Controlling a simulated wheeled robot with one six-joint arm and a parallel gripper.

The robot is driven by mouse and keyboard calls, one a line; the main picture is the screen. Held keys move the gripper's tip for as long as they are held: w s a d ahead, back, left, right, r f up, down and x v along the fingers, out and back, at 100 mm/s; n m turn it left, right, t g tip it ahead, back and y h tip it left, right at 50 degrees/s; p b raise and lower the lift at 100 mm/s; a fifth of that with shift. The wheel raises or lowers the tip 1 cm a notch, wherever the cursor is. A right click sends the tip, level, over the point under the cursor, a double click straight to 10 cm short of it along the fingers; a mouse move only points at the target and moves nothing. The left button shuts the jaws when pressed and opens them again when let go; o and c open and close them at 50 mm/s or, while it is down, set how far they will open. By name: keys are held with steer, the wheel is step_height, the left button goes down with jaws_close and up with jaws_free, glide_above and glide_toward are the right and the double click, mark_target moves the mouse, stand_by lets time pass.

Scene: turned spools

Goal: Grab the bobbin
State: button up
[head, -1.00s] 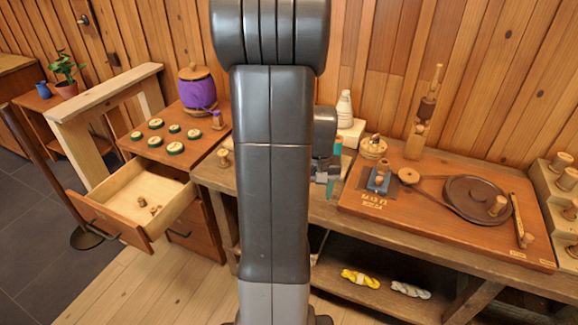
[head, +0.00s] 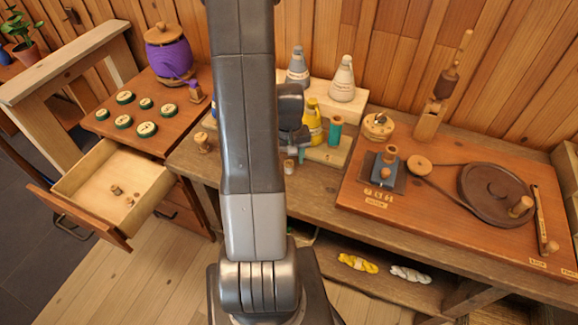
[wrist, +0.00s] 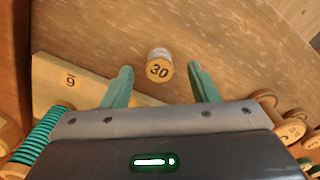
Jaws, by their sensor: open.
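A small bobbin (wrist: 159,66) with a pale round end marked 30 stands on the wooden bench in the wrist view. My gripper (wrist: 160,82) is open, its two green fingers spread on either side of the bobbin, with a gap to each. Its end faces my camera, and I cannot tell how far down the fingers reach. In the head view, a small pale piece (head: 288,166) at the bench's front edge, below my gripper, looks like this bobbin. My arm hides part of the bench there.
A teal spool (head: 335,131) and a yellow bottle (head: 312,125) stand right of my gripper. A board marked 9 (wrist: 72,84) and a teal-wound spool (wrist: 40,132) lie left in the wrist view; wooden spools (wrist: 291,128) are right. An open drawer (head: 113,190) is left.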

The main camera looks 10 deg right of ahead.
mark_target(289, 163)
steer(key=shift+f, duration=1.55)
steer(key=shift+c, duration=0.2)
steer(key=c, duration=1)
steer(key=shift+r, duration=0.1)
